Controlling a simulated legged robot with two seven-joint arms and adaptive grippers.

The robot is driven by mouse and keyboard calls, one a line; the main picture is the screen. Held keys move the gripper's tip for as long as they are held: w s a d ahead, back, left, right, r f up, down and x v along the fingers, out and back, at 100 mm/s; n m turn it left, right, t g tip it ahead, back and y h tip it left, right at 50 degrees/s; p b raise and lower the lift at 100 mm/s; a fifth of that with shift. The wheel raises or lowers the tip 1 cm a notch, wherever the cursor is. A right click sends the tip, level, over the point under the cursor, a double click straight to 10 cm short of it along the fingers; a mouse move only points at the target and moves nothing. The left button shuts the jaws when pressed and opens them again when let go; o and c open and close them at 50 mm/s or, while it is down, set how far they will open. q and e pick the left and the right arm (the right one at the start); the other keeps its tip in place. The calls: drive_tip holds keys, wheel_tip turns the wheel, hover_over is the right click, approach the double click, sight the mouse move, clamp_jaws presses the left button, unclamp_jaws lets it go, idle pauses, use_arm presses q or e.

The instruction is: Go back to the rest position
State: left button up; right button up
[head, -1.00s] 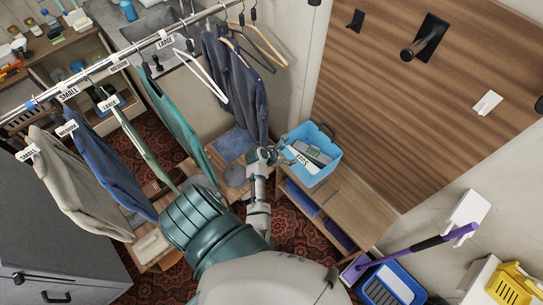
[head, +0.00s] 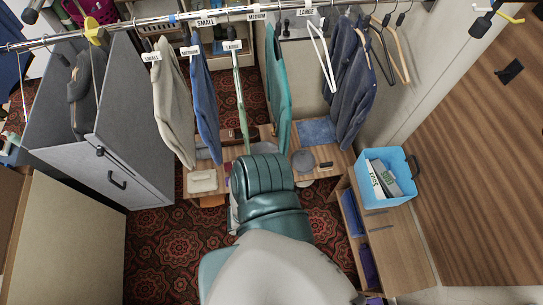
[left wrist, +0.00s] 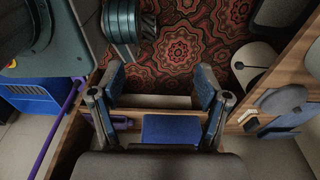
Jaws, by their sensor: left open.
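My left gripper (left wrist: 160,95) is open in the left wrist view. Its two fingers stand wide apart with nothing between them, above the red patterned carpet (left wrist: 190,58) and the low wooden shelf's edge (left wrist: 160,101). In the head view the left gripper cannot be made out; my own teal and white body covers the lower middle. My right gripper is in neither view. A light blue bin (head: 386,200) with items in it sits on the wooden bench (head: 402,250) at right in the head view, apart from any visible gripper.
A clothes rail (head: 170,20) with labelled garments runs across the top. A grey cabinet (head: 128,130) stands at left. A low wooden platform (head: 325,170) lies under the clothes. Open carpet (head: 165,250) shows at lower left. A purple handle (left wrist: 62,125) shows in the wrist view.

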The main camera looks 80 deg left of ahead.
use_arm(q)
drive_tip(key=s, duration=0.1)
drive_tip(key=s+m, duration=0.2)
drive_tip(key=shift+s+a+f, duration=0.15)
drive_tip(key=shift+s+f, duration=0.05)
drive_tip(key=shift+f, duration=0.05)
wheel_tip(320, 180, down, 5)
drive_tip(key=b, duration=0.4)
drive_tip(key=shift+r+b, duration=0.2)
drive_tip(key=shift+b, duration=0.15)
